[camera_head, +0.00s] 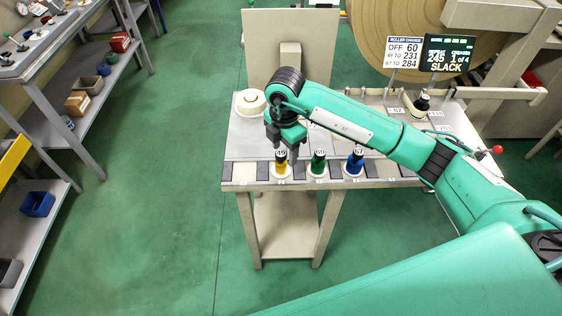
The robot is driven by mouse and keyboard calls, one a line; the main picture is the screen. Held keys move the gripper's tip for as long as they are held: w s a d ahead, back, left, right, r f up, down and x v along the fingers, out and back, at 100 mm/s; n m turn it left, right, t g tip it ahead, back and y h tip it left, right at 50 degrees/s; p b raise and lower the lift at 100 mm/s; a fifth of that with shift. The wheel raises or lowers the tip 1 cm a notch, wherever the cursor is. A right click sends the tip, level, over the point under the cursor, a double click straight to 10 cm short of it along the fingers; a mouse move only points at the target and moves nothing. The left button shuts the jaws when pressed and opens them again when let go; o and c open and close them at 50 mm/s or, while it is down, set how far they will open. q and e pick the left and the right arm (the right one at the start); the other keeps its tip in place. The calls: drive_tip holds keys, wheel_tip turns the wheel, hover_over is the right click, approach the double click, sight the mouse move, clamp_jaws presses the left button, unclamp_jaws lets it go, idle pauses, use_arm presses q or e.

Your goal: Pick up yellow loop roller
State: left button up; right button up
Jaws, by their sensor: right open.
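The yellow loop roller (283,170) stands upright at the front edge of the work table, with a dark top and a tag that reads 49. My right gripper (283,152) is open, pointing down right at the yellow roller's top; its fingers seem to be beside the top, but I cannot tell whether they touch it. A green roller (318,169) and a blue roller (354,170) stand to the right in the same row. My left gripper is not in view.
The table (238,150) carries a white round part (250,103) at back left. A sign (405,52) and a screen (448,53) stand before a large brown roll (385,25) at the back right. Shelves (60,118) line the left; green floor between is clear.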

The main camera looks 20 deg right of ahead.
sight(281, 161)
drive_tip(key=f, duration=0.1)
drive_tip(key=f+p, duration=0.1)
drive_tip(key=f, duration=0.1)
drive_tip(key=f+p, duration=0.1)
drive_tip(key=f, duration=0.1)
drive_tip(key=shift+w+a+f, duration=0.25)
drive_tip(key=shift+w+a, duration=0.05)
drive_tip(key=shift+f, duration=0.2)
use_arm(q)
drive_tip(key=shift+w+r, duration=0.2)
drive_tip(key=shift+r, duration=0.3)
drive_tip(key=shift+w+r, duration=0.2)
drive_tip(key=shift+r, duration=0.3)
use_arm(e)
drive_tip(key=c, duration=1.1)
drive_tip(key=shift+r, duration=0.1)
